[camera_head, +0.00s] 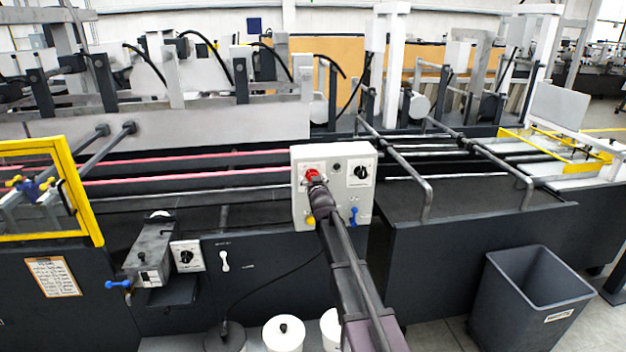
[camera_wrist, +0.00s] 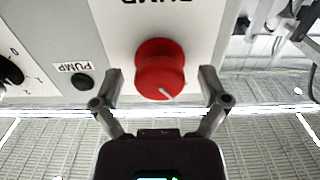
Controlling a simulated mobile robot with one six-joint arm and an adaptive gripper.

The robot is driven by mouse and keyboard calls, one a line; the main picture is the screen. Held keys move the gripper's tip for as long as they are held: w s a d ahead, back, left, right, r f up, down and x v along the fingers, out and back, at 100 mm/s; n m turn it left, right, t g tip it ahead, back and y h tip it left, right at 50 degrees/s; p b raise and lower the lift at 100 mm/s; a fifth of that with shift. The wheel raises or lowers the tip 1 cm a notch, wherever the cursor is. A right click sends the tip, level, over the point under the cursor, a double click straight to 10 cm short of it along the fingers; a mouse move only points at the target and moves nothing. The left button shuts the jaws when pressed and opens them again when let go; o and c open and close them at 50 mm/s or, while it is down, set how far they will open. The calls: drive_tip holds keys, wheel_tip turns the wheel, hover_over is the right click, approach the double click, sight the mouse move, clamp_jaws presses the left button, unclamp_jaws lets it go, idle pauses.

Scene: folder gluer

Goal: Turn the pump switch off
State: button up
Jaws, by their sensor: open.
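The pump switch is a round red knob (camera_head: 311,174) on the upper left of a light grey control box (camera_head: 334,205). In the wrist view the red knob (camera_wrist: 160,70) shows large, with a short white mark on its face near the lower edge. Upside-down PUMP lettering stands above it there. My gripper (camera_head: 314,180) is at the knob in the head view and hides part of the box. In the wrist view my gripper (camera_wrist: 160,85) is open, with one finger on each side of the knob. Gaps show between the fingers and the knob.
The box also carries a black rotary knob (camera_head: 361,172), a yellow knob (camera_head: 310,220) and a blue lever (camera_head: 353,215). A small black button (camera_wrist: 82,82) sits beside a PUMP label. A grey bin (camera_head: 528,300) stands on the floor at right.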

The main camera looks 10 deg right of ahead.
drive_tip(key=shift+s, duration=0.1)
drive_tip(key=s, duration=1.1)
drive_tip(key=shift+s, duration=0.4)
drive_tip(key=s+f+g, duration=0.9)
drive_tip(key=s+f, duration=0.5)
drive_tip(key=s+f+g, duration=0.2)
drive_tip(key=s+g, duration=0.2)
drive_tip(key=s, duration=0.5)
drive_tip(key=s+f+g, duration=0.2)
drive_tip(key=s+g, duration=0.3)
drive_tip(key=s, duration=0.5)
drive_tip(key=shift+s+f, duration=0.3)
